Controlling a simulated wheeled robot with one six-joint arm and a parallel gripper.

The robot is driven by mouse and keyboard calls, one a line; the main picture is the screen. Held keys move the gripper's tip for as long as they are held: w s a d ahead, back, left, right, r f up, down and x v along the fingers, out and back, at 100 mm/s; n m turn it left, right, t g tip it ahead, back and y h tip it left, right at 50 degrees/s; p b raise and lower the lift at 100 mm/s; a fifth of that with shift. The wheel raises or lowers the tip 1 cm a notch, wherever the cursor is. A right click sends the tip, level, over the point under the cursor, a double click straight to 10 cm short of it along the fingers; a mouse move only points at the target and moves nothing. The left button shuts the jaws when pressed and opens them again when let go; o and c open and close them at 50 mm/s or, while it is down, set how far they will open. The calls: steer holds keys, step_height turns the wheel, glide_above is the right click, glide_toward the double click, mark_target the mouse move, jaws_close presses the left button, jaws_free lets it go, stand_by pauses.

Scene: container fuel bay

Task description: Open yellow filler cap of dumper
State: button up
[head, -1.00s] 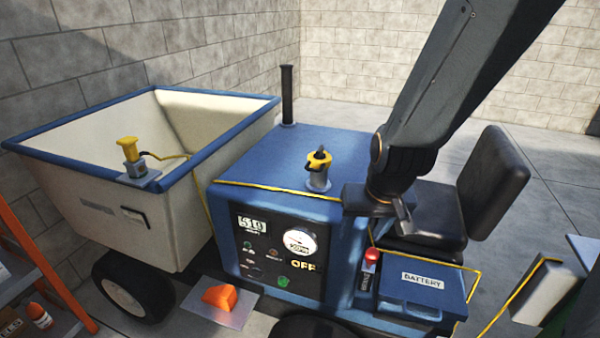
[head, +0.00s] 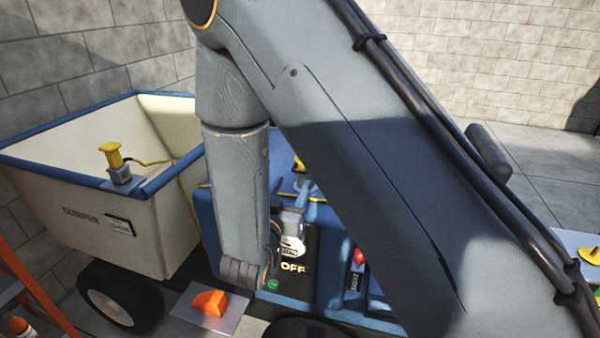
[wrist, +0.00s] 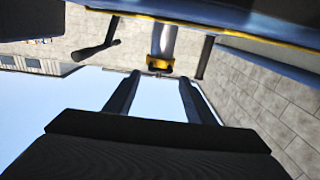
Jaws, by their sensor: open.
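The dumper's blue body (head: 206,212) stands behind my arm. Its yellow filler cap (head: 299,166) is on the grey neck on top and is partly hidden by my arm in the head view. In the wrist view, which is upside down, the yellow cap (wrist: 160,64) sits on the end of the neck (wrist: 163,41). My gripper (wrist: 160,76) is open and empty. Its two fingers spread to either side of the cap's line, with the cap just beyond the fingertips; I cannot tell whether they touch. In the head view my arm covers most of the gripper.
A cream skip (head: 90,215) with a blue rim carries another yellow-topped fitting (head: 111,155). An orange wedge (head: 208,302) lies on a grey plate (head: 190,316) by the wheel. A red knob (head: 359,257) is on the body. An orange rack (head: 40,305) stands at lower left.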

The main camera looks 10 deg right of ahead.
mark_target(300, 172)
steer(key=p+x, duration=0.1)
steer(key=x, duration=0.6)
steer(key=shift+w+d+p, duration=0.15)
steer(key=shift+w+p, duration=0.1)
steer(key=shift+p, duration=0.1)
